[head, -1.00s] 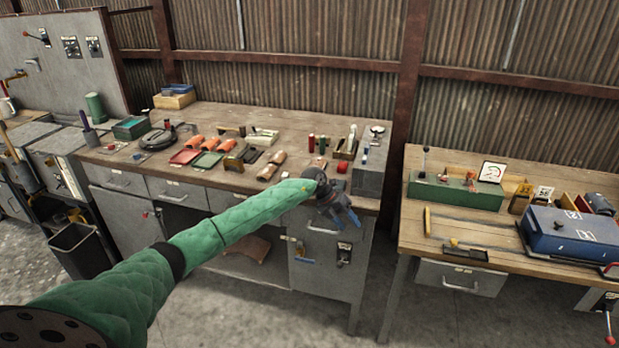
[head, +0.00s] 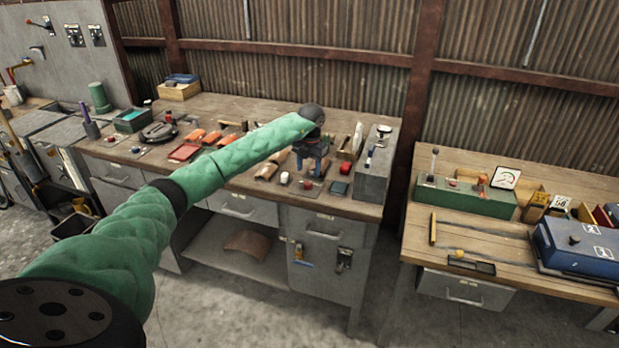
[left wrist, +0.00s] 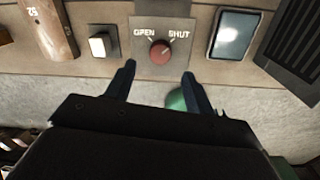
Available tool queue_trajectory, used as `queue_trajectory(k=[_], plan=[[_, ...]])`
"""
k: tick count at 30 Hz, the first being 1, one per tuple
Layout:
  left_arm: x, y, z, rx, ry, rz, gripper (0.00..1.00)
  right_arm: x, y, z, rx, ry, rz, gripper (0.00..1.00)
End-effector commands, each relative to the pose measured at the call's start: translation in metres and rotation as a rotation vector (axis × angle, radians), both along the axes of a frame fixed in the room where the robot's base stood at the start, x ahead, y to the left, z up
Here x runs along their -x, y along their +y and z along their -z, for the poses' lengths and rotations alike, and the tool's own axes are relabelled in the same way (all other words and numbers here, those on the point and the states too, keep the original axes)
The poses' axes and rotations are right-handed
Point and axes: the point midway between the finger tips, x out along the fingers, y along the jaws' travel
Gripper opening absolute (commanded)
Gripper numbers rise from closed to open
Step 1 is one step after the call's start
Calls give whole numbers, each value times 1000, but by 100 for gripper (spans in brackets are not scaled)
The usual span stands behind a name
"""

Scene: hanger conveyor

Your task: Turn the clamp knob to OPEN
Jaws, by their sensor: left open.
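The red round clamp knob (left wrist: 160,52) sits on a small grey plate (left wrist: 160,27) marked OPEN at left and SHUT at right. A pale mark on the knob seems to point up and right, towards SHUT. In the head view the knob (head: 307,185) shows near the front edge of the bench, below my left gripper (head: 311,166). In the left wrist view my left gripper (left wrist: 158,76) is open, its two fingertips apart on either side just short of the knob. Nothing is between the fingers. My right gripper is in neither view.
A pale square button (left wrist: 102,44) is left of the plate, and a dark-framed panel (left wrist: 236,35) is right of it. A grey box (head: 374,172) stands at the bench's right end. Orange curved pieces and other small items crowd the bench to the left.

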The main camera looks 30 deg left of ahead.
Motion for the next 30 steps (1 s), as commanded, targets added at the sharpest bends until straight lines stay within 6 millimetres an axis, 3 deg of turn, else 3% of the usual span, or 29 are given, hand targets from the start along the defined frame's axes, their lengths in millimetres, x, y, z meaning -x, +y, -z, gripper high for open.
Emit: queue_trajectory(k=[2,13,26,27,30], plan=[[1,0,9,2,3,1,54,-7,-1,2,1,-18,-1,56],[0,1,48,3,1,1,54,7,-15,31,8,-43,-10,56],[0,2,56,2,-1,2,54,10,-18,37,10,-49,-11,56],[0,2,56,2,-1,2,52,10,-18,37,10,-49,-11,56],[0,2,56,2,-1,2,32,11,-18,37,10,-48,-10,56]])
